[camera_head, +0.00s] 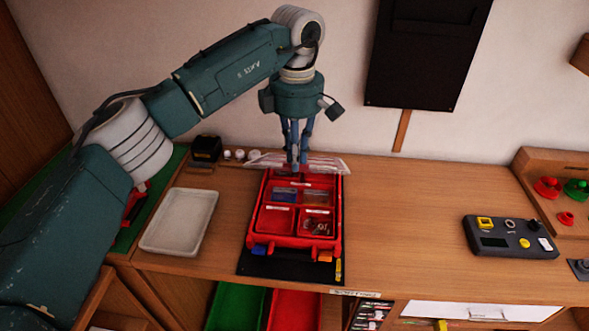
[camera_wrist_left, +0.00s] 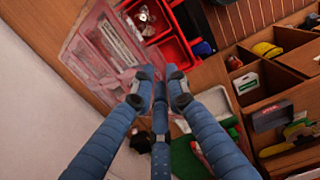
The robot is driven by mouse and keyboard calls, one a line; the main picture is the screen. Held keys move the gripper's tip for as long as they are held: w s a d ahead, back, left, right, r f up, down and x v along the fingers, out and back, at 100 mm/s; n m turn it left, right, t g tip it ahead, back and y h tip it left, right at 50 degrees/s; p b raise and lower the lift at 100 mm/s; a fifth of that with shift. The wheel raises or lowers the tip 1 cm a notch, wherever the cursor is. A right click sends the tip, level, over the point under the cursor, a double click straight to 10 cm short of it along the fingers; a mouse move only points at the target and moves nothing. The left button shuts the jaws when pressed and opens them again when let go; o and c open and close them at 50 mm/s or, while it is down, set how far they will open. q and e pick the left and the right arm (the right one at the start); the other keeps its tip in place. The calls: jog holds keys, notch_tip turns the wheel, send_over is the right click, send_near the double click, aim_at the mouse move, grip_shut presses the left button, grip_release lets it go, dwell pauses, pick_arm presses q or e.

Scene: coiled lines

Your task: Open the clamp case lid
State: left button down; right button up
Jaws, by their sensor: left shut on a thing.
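The clamp case (camera_head: 250,232) is a red case with compartments on the wooden bench, and small parts lie in several of them. Its clear lid (camera_head: 330,164) stands raised at the case's back side, towards the wall, with the compartments uncovered. My left gripper (camera_head: 297,165) points down at the lid and is shut on its edge. In the left wrist view the clear lid (camera_wrist_left: 95,45) lies beside the fingers of my left gripper (camera_wrist_left: 160,88), with the red case (camera_wrist_left: 178,48) above them. The fingers hide the exact gripping spot. My right gripper is not in view.
A pale tray (camera_head: 180,221) lies left of the case, and a dark mat (camera_head: 290,268) shows under it. A black device (camera_head: 206,149) stands at the back left. A grey control box (camera_head: 510,238) is at the right. The bench between case and box is clear.

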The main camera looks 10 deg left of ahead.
pick_arm(q)
jog(key=shift+w+a+r, duration=0.1)
jog(key=shift+w+r, duration=0.05)
jog(key=shift+w, duration=0.35)
jog(key=c, duration=1.9)
grip_release()
jog(key=shift+o, duration=0.4)
jog(key=shift+w+f, duration=0.3)
jog(key=shift+w, duration=0.15)
jog(key=shift+s+r, duration=0.15)
jog(key=shift+s, duration=0.05)
notch_tip(320, 180, up, 12)
